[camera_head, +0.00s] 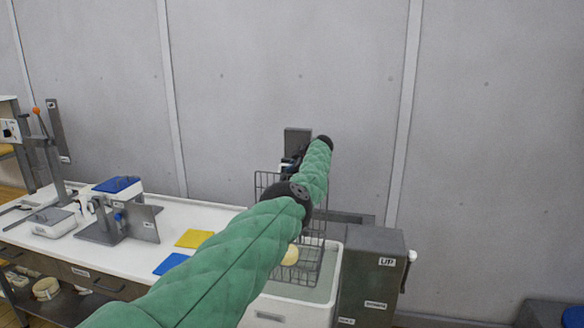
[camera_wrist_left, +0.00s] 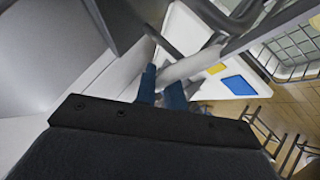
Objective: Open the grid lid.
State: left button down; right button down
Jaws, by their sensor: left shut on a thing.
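The wire grid lid (camera_head: 264,186) stands steeply raised over a white tub (camera_head: 290,310) in the head view. My green left arm hides its middle. My left gripper (camera_head: 290,166) is small and partly hidden near the lid's top edge. In the left wrist view, its two blue fingers (camera_wrist_left: 162,82) are shut on a pale bar (camera_wrist_left: 192,66), seemingly the lid's handle. A wire grid over a pale surface (camera_wrist_left: 293,45) also shows at the upper right there. My right gripper is in neither view.
A pale round piece (camera_head: 291,255) shows behind the wires at the tub. A grey box marked UP (camera_head: 372,270) stands right of the tub. A white table (camera_head: 150,255) at the left bears a yellow cloth (camera_head: 194,239), a blue cloth (camera_head: 171,263) and a blue-topped device (camera_head: 118,205).

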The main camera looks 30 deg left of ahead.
pick_arm(q)
jog(key=shift+f, duration=0.15)
jog(key=c, duration=1.5)
grip_release()
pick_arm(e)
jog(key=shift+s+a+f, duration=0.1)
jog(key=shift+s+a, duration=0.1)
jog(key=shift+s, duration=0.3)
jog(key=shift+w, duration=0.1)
